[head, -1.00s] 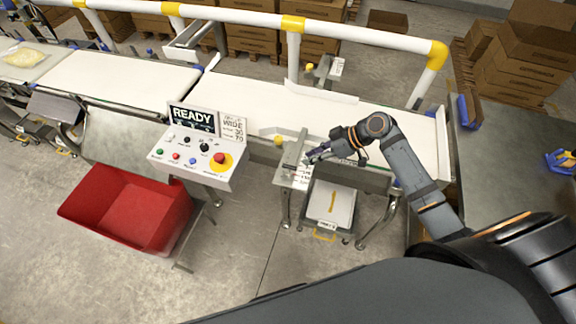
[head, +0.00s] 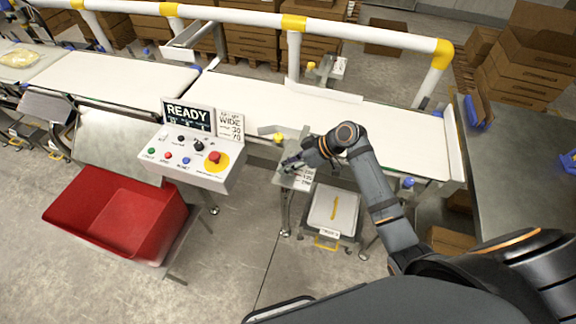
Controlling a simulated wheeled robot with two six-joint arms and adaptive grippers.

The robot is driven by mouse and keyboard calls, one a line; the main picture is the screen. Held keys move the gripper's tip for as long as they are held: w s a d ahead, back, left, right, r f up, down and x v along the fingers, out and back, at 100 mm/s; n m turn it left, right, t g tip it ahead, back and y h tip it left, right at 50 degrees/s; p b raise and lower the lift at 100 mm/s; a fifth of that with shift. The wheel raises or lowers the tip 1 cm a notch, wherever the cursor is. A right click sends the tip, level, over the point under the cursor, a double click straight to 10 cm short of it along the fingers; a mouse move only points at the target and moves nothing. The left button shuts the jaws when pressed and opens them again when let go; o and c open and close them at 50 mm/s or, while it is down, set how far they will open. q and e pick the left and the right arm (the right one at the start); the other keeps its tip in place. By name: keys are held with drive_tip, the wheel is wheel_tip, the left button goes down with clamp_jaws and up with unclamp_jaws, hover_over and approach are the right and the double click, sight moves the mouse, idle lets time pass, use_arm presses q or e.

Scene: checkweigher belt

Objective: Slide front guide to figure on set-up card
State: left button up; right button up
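The set-up card (head: 230,126) stands beside the READY display on the control panel. It reads WIDE with figures that look like 30 and 70. The front guide's slide bar (head: 303,140) sits at the front edge of the white belt, with a yellow knob (head: 278,138) to its left. Below it is a scale plate (head: 303,181) with small printed figures, too small to read surely. My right gripper (head: 289,164) is over the bar and the plate's upper part. Whether its fingers grip the bar is unclear. My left gripper is out of view.
The control box (head: 190,158) with a red button stands left of the guide. A red bin (head: 115,215) is at lower left. The rear guide bracket (head: 325,70) is across the belt (head: 380,125). A steel table (head: 515,160) is at right.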

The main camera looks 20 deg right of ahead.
sight(294, 151)
clamp_jaws()
drive_tip(key=shift+w+d+f+b, duration=0.1)
drive_tip(key=shift+w+d+b, duration=0.15)
drive_tip(key=shift+w+b, duration=0.1)
drive_tip(key=w+d+b, duration=0.1)
drive_tip(key=w, duration=0.1)
drive_tip(key=w+d+b, duration=0.1)
drive_tip(key=shift+w+d, duration=0.3)
drive_tip(key=shift+w, duration=0.1)
drive_tip(key=shift+w+d, duration=0.2)
drive_tip(key=shift+w, duration=0.1)
drive_tip(key=shift+s, duration=0.1)
